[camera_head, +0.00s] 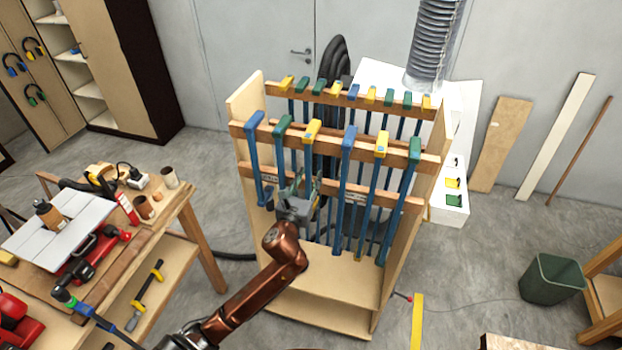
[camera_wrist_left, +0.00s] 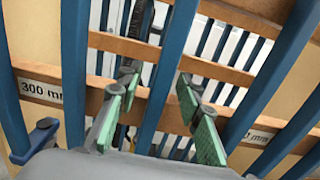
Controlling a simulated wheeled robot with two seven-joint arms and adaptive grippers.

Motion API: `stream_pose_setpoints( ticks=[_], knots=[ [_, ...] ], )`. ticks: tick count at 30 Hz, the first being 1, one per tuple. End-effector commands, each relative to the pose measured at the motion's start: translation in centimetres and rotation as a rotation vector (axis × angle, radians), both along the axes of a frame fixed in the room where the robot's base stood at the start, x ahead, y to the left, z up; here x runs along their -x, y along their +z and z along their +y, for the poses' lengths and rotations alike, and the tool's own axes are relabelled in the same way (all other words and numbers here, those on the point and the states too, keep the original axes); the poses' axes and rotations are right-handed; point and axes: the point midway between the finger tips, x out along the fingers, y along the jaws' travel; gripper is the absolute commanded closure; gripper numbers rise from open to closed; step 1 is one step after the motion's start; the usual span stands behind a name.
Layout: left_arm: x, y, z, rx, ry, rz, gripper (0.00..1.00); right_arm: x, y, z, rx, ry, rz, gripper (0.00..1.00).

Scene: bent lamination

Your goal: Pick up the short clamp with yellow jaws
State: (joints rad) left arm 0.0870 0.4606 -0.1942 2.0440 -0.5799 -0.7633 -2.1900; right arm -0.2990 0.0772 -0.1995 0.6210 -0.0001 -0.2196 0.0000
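Clamps with blue bars hang in two rows on a wooden rack (camera_head: 252,287). A clamp with a yellow upper jaw (camera_head: 312,131) hangs third from left in the front row, left of the longer clamps. Another yellow-jawed clamp (camera_head: 381,143) hangs further right. My left gripper (camera_head: 299,186) is in front of the rack, below the first yellow jaw. In the left wrist view, its green-padded fingers (camera_wrist_left: 157,120) are apart, with a blue bar (camera_wrist_left: 168,75) between them. Which jaw this bar belongs to is hidden there; it lines up best with the first yellow-jawed clamp. My right gripper is out of view.
Neighbouring bars stand close on both sides, one to the left (camera_wrist_left: 75,60) and one to the right (camera_wrist_left: 272,85). A "300 mm" label (camera_wrist_left: 40,90) is on the rack. A cluttered workbench (camera_head: 190,192) stands left. A green bin (camera_head: 552,280) stands right.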

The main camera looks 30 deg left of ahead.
Motion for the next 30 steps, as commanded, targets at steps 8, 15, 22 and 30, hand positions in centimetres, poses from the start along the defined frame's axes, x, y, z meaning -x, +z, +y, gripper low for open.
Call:
stream_pose_setpoints(
  ticks=[8,15,22,30],
  knots=[
    [-0.25,-0.04,0.05,0.0,0.0,0.0,0.68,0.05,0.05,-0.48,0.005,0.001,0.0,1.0],
    [-0.23,-0.04,0.04,0.0,0.0,0.0,0.85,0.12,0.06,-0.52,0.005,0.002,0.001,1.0],
    [-0.21,-0.04,0.05,0.0,0.0,0.0,1.0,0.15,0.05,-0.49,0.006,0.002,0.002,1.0],
    [-0.19,0.19,0.05,-0.002,-0.001,-0.004,1.0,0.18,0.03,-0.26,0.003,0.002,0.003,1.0]
  ],
)
